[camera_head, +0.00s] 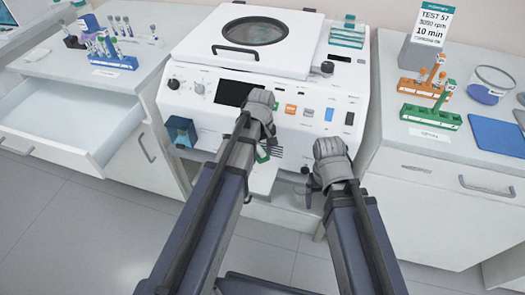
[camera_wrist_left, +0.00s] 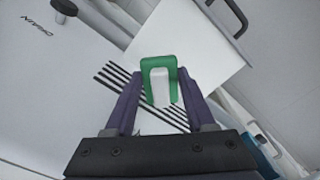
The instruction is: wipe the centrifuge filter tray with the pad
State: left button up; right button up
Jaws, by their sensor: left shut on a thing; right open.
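The white centrifuge (camera_head: 310,95) stands in the middle of the head view with its lid closed. Low on its front, a flat white plate that looks like the filter tray (camera_head: 263,178) sticks out; it also shows in the left wrist view (camera_wrist_left: 195,40). My left gripper (camera_wrist_left: 158,88) is shut on a green U-shaped handle (camera_wrist_left: 160,66) with a white centre, beside the vent slots. In the head view my arm hides most of this grip. My right gripper (camera_head: 308,188) is open and empty, right of the tray. A flat blue square, possibly the pad (camera_head: 496,136), lies on the right counter.
An open, empty drawer (camera_head: 75,118) juts out at the left. Tube racks (camera_head: 107,57) stand on the left counter. Green and orange racks (camera_head: 430,116), a tub (camera_head: 490,86) and a sign stand on the right counter. A blue bin (camera_head: 181,131) hangs on the centrifuge front.

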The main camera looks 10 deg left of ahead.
pick_arm(q)
jog(key=shift+f, duration=0.15)
jog(key=b, duration=0.6)
send_over(261, 171)
notch_tip(261, 171, down, 6)
jog(key=shift+d+r, duration=0.1)
jog(key=shift+f+b, duration=0.95)
dwell(0.3)
jog(key=shift+w+a+r, duration=0.1)
jog(key=shift+a+r, duration=0.05)
jog(key=shift+a, duration=3.7)
jog(key=shift+d, duration=0.15)
jog(key=shift+d+f, duration=0.2)
jog(key=shift+d, duration=1.65)
